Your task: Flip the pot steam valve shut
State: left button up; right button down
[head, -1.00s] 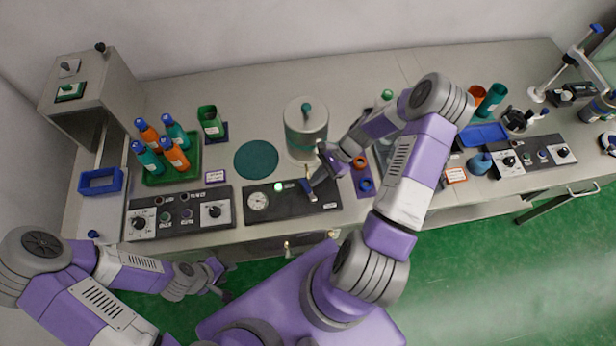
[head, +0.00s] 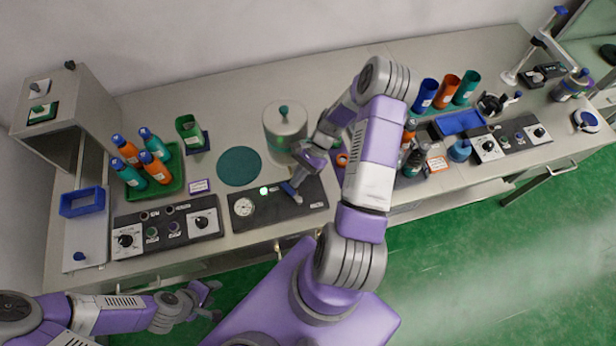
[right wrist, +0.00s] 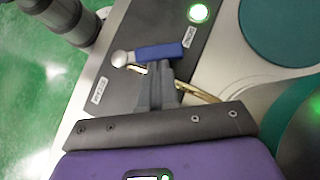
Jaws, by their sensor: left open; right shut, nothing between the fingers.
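The steam valve's blue lever (right wrist: 160,52) with a pale ball at its left end lies over the black control panel (right wrist: 135,88) in the right wrist view. Small labels sit near both ends; I cannot surely read them. My right gripper (right wrist: 157,85) is shut and empty, its fingertips right at the lever's near side, seemingly touching it. In the head view my right gripper (head: 293,188) is over the panel's right half and partly hides the lever. The metal pot (head: 285,130) with a teal knob stands behind. My left gripper (head: 208,300) is open and empty, low in front of the bench.
The panel carries a gauge (head: 243,207) and a lit green lamp (head: 264,190). A teal round mat (head: 238,166) lies left of the pot. A green tray (head: 172,181) of bottles and a knob panel (head: 127,222) are further left. Cups and bottles stand right of my right arm.

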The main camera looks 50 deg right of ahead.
jog(key=d, duration=0.4)
jog(key=shift+s+d+r+b, duration=0.1)
jog(key=shift+d+r+b, duration=0.05)
jog(key=shift+d+b, duration=0.25)
jog(key=v, duration=0.9)
jog(key=shift+r, duration=0.2)
jog(key=shift+s, duration=0.15)
